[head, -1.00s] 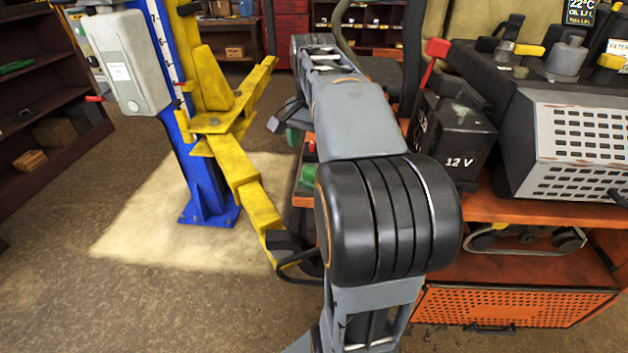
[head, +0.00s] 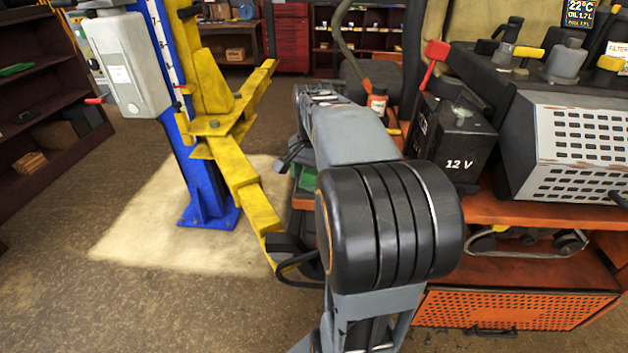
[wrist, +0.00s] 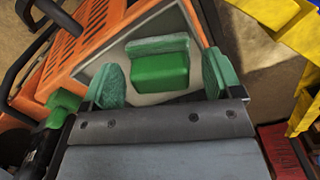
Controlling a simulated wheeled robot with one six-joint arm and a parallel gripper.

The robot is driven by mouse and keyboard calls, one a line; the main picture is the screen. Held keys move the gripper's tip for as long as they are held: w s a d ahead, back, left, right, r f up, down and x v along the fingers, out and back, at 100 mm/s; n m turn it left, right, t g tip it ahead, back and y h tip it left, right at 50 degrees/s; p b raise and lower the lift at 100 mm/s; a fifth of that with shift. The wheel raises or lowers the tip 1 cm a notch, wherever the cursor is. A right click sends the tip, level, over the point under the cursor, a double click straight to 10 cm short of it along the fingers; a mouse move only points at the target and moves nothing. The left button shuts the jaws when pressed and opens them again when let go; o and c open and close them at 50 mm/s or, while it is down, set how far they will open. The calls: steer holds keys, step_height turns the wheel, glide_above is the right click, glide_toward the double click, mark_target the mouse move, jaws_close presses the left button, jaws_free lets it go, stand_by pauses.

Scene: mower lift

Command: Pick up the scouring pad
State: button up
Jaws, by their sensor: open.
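The scouring pad (wrist: 160,70) is a green block with a bright smooth face and a duller, rough strip along its far edge. In the wrist view it lies on a light grey tray surface (wrist: 131,41) with an orange border. My gripper (wrist: 165,80) is open, with one green-padded finger on each side of the pad in the picture. The pad appears between and slightly beyond the fingertips; I cannot tell the height gap. In the head view my arm hides most of this spot.
An orange cart (head: 515,208) carries a black 12 V battery (head: 452,140) and a grey perforated box (head: 580,150). An orange bottle (head: 377,103) stands behind my arm. A yellow lift arm (head: 245,185) on a blue post (head: 200,170) is close on the left.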

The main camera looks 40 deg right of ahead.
steer(key=c, duration=1.1)
steer(key=shift+r, duration=0.1)
steer(key=shift+r, duration=0.55)
steer(key=s+r, duration=0.4)
steer(key=s+d+r, duration=0.1)
steer(key=s+r, duration=0.3)
steer(key=s, duration=0.1)
steer(key=s+d+r+b, duration=0.1)
steer(key=s+r, duration=0.2)
steer(key=s, duration=0.1)
steer(key=shift+s+d+r, duration=0.25)
steer(key=shift+s+r, duration=0.15)
